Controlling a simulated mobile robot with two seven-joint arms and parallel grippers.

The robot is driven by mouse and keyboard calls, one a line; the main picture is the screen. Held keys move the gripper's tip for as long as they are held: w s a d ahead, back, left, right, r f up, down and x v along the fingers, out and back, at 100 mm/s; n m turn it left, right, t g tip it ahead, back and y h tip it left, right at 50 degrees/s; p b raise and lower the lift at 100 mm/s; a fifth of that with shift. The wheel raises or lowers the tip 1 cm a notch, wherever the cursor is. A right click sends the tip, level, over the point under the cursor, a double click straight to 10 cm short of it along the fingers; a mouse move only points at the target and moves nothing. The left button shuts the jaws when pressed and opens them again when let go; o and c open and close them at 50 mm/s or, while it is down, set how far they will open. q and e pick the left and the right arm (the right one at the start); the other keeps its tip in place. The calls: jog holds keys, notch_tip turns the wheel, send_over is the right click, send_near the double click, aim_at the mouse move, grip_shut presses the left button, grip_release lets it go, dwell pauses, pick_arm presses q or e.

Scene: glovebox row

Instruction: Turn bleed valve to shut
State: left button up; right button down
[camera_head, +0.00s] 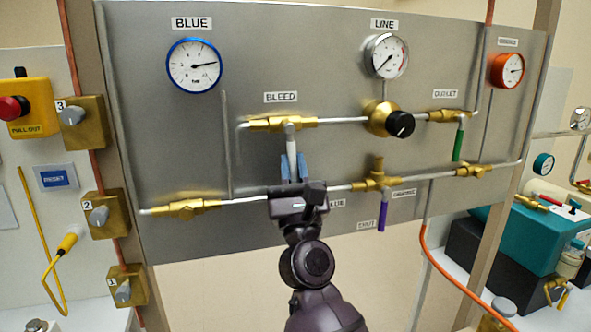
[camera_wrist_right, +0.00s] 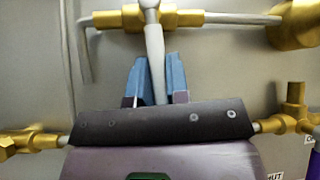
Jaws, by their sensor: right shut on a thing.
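The bleed valve (camera_head: 283,124) is a brass body under the BLEED label on the grey panel. Its pale handle (camera_head: 291,148) hangs straight down, across the horizontal pipe. My right gripper (camera_head: 294,168) is below the valve, with its blue fingers shut on the lower part of the handle. In the right wrist view the valve body (camera_wrist_right: 170,19) is at the top and the handle (camera_wrist_right: 154,55) runs down between the blue fingers (camera_wrist_right: 157,82). The handle's lower end is hidden by the gripper. My left gripper is not in view.
A black regulator knob (camera_head: 400,124) sits right of the valve. A green handle (camera_head: 459,144) and a purple handle (camera_head: 382,216) hang further right. A lower pipe (camera_head: 240,200) with brass fittings runs behind my right gripper. Blue (camera_head: 194,65) and line (camera_head: 385,55) gauges are above.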

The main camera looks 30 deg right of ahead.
jog(key=shift+w+a+f+m+g+h, duration=0.1)
jog(key=shift+a+m+g+h, duration=0.15)
jog(key=shift+m, duration=0.2)
jog(key=shift+f+m+g+h, duration=0.1)
jog(key=shift+m+g+h, duration=0.05)
jog(key=shift+m+h, duration=0.5)
jog(key=shift+h, duration=0.1)
jog(key=shift+a+r, duration=0.1)
jog(key=shift+m+g, duration=0.3)
jog(key=c, duration=1.1)
grip_release()
jog(key=shift+b, duration=0.3)
